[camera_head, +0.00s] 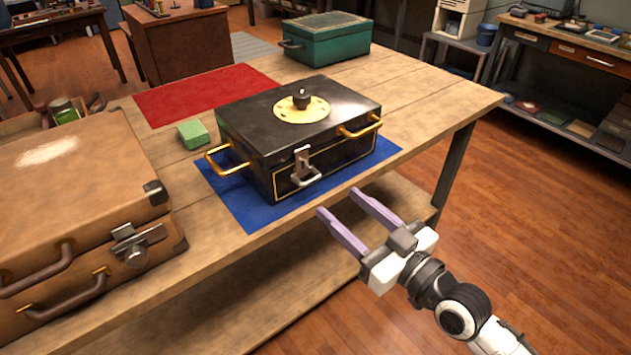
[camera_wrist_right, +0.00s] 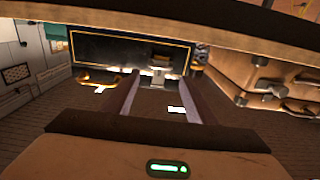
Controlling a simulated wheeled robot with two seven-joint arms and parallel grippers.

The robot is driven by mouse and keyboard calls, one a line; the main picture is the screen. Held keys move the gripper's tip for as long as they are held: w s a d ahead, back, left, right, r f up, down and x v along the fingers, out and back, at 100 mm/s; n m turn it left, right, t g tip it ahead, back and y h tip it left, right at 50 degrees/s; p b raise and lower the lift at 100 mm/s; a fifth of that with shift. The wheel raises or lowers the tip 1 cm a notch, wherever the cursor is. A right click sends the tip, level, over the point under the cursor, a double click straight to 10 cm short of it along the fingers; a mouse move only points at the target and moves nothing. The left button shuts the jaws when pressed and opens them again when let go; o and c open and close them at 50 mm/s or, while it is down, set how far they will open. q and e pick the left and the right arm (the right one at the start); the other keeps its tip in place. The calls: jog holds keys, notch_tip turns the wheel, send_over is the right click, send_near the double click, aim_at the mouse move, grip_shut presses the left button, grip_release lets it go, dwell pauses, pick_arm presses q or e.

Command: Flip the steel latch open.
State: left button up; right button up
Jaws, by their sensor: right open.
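A black box (camera_head: 250,135) with gold trim and two brass side handles sits on a blue mat (camera_head: 228,200). The steel latch (camera_head: 303,165) is on its front face, with a hanging loop at its lower end. It also shows in the right wrist view (camera_wrist_right: 158,72), between the finger lines. My right gripper (camera_head: 338,201) is open and empty, in front of the box near the table edge. Its purple fingers point toward the box front and are apart from the latch. In the wrist view the gripper (camera_wrist_right: 160,88) shows both fingers spread. My left gripper is not in view.
A brown suitcase (camera_head: 75,190) with a metal clasp stands at the left. A green block (camera_head: 193,134), a red mat (camera_head: 205,93) and a teal box (camera_head: 328,42) lie behind. The wooden table (camera_head: 425,95) is bare at right. A shelf is beneath it.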

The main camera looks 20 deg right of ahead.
aim_at(312, 181)
jog(key=x, duration=1)
jog(key=shift+c, duration=0.5)
